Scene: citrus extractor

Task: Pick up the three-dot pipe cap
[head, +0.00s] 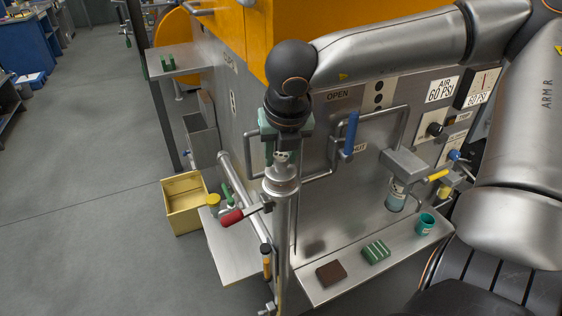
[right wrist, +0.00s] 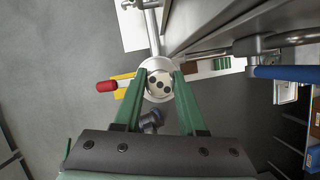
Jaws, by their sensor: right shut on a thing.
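The three-dot pipe cap (right wrist: 159,84) is a pale round disc with three dark dots, seen from above in the right wrist view. In the head view the cap (head: 283,157) shows at the top of the upright metal pipe (head: 283,215). My right gripper (head: 281,150) points down over the pipe, its green fingers on either side of the cap. In the right wrist view the gripper (right wrist: 153,80) is shut on the cap. I cannot tell whether the cap is clear of the pipe. My left gripper is not in view.
A red-handled valve (head: 232,217) sticks out left of the pipe. The machine's steel panel, with a blue-handled bar (head: 351,133), stands close behind. A shelf (head: 330,291) holds a brown block (head: 330,273), a green sponge (head: 376,251) and a teal cup (head: 426,223). A yellow bin (head: 183,207) stands left.

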